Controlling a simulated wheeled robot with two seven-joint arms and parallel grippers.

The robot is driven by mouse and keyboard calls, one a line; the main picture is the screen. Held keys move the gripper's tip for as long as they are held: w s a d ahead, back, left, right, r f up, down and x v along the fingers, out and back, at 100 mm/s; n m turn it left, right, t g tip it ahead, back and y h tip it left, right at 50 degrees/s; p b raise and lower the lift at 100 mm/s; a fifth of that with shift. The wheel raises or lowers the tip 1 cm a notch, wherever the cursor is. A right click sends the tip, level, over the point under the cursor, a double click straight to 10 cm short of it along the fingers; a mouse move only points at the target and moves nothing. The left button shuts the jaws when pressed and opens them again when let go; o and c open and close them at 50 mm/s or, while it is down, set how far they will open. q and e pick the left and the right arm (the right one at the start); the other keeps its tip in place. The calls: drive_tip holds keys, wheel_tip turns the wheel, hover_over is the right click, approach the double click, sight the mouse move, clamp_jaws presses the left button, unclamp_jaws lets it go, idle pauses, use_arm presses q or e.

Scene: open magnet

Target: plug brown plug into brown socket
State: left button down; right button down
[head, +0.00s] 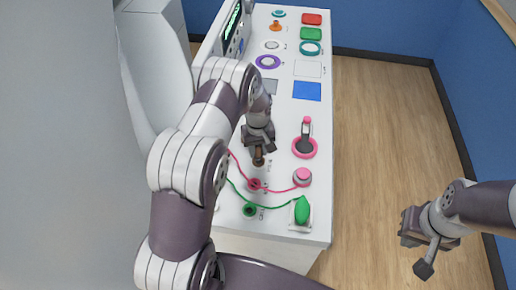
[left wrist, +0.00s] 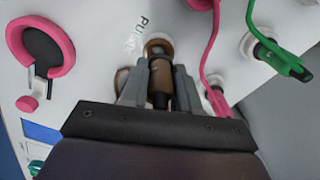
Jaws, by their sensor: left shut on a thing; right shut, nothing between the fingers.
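The brown plug (head: 258,159) is held upright, or nearly so, between the fingers of my left gripper (head: 259,150) above the white panel. In the left wrist view the plug (left wrist: 160,82) sits between the grey fingers of the left gripper (left wrist: 160,88). Its far end overlaps a brown ring with a pale rim, the brown socket (left wrist: 158,42). I cannot tell whether the plug tip is inside it or just above it. Another brown piece (left wrist: 121,80) is partly hidden behind a finger. My right gripper (head: 427,263) is shut and empty, off the panel over the floor.
A green cable joins the green socket (head: 249,210) and a green piece (head: 302,211).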

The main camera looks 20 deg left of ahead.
use_arm(q)
drive_tip(key=shift+f+b, duration=0.95)
drive_tip(key=shift+f, duration=0.4)
drive_tip(key=c, duration=0.8)
unclamp_jaws()
drive_tip(key=shift+o, duration=0.2)
wheel_tip(320, 180, up, 12)
drive_tip(key=b, duration=0.2)
drive_tip(key=shift+r+b, duration=0.25)
drive_tip(key=shift+b, duration=0.05)
drive_tip(key=shift+r, duration=0.15)
drive_tip(key=s+d+r+m, duration=0.1)
drive_tip(key=s+d+m, duration=0.2)
drive_tip(key=s, duration=0.7)
drive_tip(key=s+d+r+m+t, duration=0.1)
drive_tip(key=s+d+r+m, duration=0.1)
drive_tip(key=s, duration=0.8)
drive_tip(key=d+m, duration=0.1)
drive_tip(key=m, duration=0.1)
drive_tip(key=shift+s+d+r+m, duration=0.15)
drive_tip(key=shift+s+r+m, duration=0.15)
drive_tip(key=shift+s, duration=0.05)
